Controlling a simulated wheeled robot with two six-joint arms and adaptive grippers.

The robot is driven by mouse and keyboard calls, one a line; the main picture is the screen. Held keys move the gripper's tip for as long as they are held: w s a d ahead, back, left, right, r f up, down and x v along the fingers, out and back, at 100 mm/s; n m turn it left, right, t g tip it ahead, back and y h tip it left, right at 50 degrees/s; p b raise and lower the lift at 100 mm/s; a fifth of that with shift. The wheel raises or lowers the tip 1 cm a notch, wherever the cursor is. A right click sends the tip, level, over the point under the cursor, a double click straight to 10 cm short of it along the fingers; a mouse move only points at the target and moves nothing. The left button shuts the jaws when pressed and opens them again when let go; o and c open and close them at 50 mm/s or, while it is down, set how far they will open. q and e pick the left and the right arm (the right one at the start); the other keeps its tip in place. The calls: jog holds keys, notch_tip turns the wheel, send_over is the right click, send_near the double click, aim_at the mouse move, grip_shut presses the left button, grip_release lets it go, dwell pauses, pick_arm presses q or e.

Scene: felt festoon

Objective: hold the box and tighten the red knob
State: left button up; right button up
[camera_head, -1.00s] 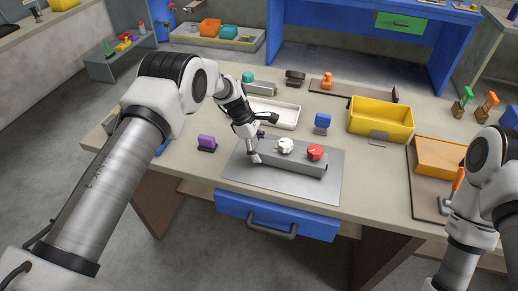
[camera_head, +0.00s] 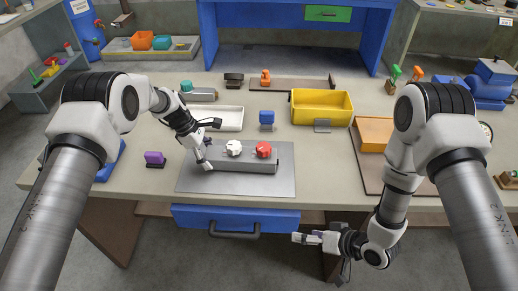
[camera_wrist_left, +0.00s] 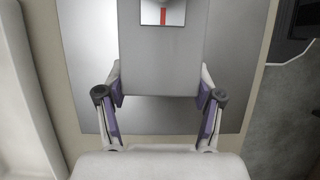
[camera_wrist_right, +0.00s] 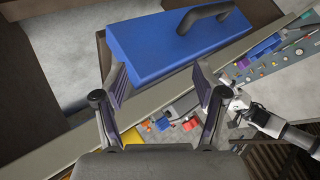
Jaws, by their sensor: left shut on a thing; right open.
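The long grey box (camera_head: 240,164) lies on a light grey mat (camera_head: 284,186) near the table's front. A white knob (camera_head: 233,147) and a red knob (camera_head: 264,149) sit on its top, the red one to the right. My left gripper (camera_head: 206,158) is shut on the box's left end. In the left wrist view its fingers (camera_wrist_left: 160,95) flank the box (camera_wrist_left: 160,60), and neither knob shows there clearly. My right gripper (camera_head: 303,238) is open and empty, in front of the table and below its top. In the right wrist view nothing is between its fingers (camera_wrist_right: 160,85).
A blue drawer (camera_head: 195,217) with a grey handle juts below the table edge; it fills the top of the right wrist view (camera_wrist_right: 160,50).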

jog(key=w+a+r+n+y, duration=0.45)
jog(key=w+r, duration=0.25)
jog(key=r, duration=0.2)
jog(key=n+t+h, duration=0.1)
jog(key=n+t, duration=0.1)
jog(key=n, duration=0.2)
send_near(270, 150)
jog(key=x, duration=1.1)
jog(key=shift+a, duration=0.1)
jog(key=shift+w+a+f, duration=0.2)
jog(key=shift+w+a, duration=0.1)
jog(key=shift+a, duration=0.05)
jog(key=shift+h, duration=0.25)
jog(key=c, duration=1.2)
